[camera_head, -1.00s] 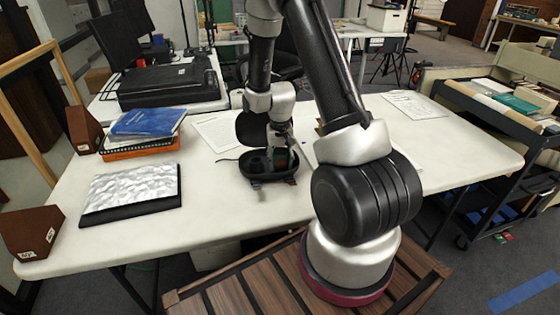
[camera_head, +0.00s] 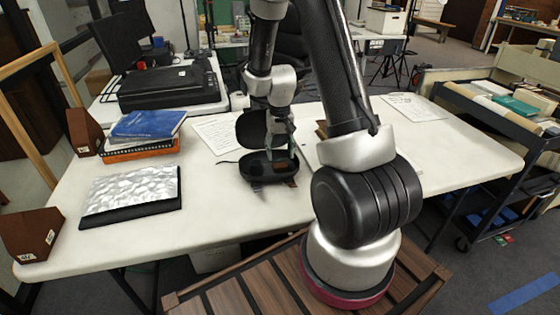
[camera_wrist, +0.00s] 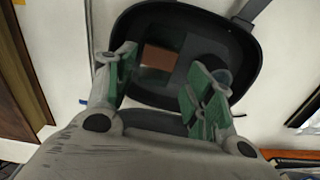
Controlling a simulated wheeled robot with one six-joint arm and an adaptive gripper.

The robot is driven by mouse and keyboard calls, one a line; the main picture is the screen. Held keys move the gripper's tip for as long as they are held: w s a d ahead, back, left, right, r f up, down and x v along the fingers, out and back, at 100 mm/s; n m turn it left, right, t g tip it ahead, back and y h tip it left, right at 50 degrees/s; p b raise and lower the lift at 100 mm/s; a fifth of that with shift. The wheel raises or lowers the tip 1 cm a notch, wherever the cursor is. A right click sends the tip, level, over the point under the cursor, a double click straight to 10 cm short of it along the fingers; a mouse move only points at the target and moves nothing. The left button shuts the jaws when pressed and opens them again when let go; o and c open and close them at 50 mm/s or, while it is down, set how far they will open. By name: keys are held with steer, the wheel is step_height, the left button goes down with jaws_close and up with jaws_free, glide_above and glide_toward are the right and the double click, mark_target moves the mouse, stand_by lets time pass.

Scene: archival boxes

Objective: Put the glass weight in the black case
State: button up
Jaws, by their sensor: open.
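The black case (camera_head: 262,178) stands open on the white table, its lid raised. In the wrist view, the case (camera_wrist: 148,98) fills the upper middle, with a brown patch (camera_wrist: 160,57) and a dark round shape (camera_wrist: 208,66) inside. My gripper (camera_head: 281,148) is above the case; in the wrist view its green-padded fingers (camera_wrist: 163,82) are spread apart with nothing between them. A small greyish round piece shows beside the right finger, over the case; it may be the glass weight, but I cannot tell clearly. The finger partly hides it.
A silvery crinkled panel (camera_head: 130,190), a blue book (camera_head: 148,124) on an orange one, and brown wedge blocks (camera_head: 32,234) lie to the left. Papers (camera_head: 414,106) lie at the back right. A cart (camera_head: 500,125) stands right. The table's front right is mostly clear.

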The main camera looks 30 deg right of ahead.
step_height(320, 180, up, 6)
step_height(320, 180, up, 14)
steer(key=r+n+t, duration=0.1)
steer(key=n+t, duration=0.1)
glide_above(280, 165)
steer(key=s+a, duration=0.3)
steer(key=s, duration=0.4)
steer(key=s+a+r+n+t, duration=0.1)
steer(key=s+r, duration=0.2)
steer(key=s, duration=0.5)
steer(key=s+a+r+n+t, duration=0.1)
steer(key=s+r, duration=0.3)
steer(key=s, duration=0.5)
steer(key=shift+r, duration=0.3)
steer(key=shift+w+a, duration=0.1)
